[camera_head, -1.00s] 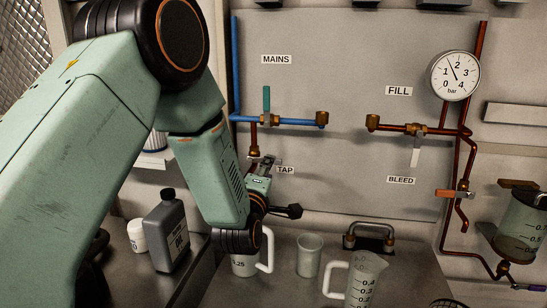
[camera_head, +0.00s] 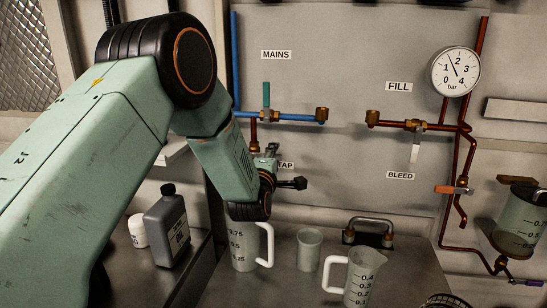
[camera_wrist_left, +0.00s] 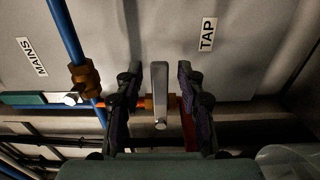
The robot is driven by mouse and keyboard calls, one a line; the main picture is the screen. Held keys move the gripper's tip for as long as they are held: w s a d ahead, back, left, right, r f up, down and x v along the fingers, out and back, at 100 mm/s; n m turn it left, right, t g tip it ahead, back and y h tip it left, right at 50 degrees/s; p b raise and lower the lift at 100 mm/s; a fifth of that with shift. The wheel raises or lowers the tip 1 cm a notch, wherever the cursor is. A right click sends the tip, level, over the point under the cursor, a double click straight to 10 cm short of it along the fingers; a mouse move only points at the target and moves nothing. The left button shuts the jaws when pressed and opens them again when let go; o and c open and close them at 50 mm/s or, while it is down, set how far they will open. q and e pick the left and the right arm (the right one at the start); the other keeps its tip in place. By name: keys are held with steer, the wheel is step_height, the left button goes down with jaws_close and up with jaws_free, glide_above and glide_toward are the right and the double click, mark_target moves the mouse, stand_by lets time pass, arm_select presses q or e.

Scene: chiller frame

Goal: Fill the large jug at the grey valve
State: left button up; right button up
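The large jug (camera_head: 240,258), white with a handle and marks up to 0.75, stands upright on the steel bench below the TAP label. My left arm hides part of its top. My left gripper (camera_head: 270,158) is at the tap, largely hidden by its own wrist in the head view. In the left wrist view, the open fingers (camera_wrist_left: 155,98) stand on either side of a grey valve lever (camera_wrist_left: 160,85), with visible gaps. The lever sits on a copper-coloured pipe near the TAP label. My right gripper is not in view.
A smaller measuring jug (camera_head: 361,283) and a plain cup (camera_head: 309,250) stand right of the large jug. A grey bottle (camera_head: 168,230) and white tub (camera_head: 138,231) stand left. Blue pipe (camera_head: 292,117), copper pipes and a pressure gauge (camera_head: 455,71) are on the back panel.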

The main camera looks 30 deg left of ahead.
arm_select(q)
steer(key=shift+w, duration=0.1)
jaws_close()
stand_by(0.4)
stand_by(0.3)
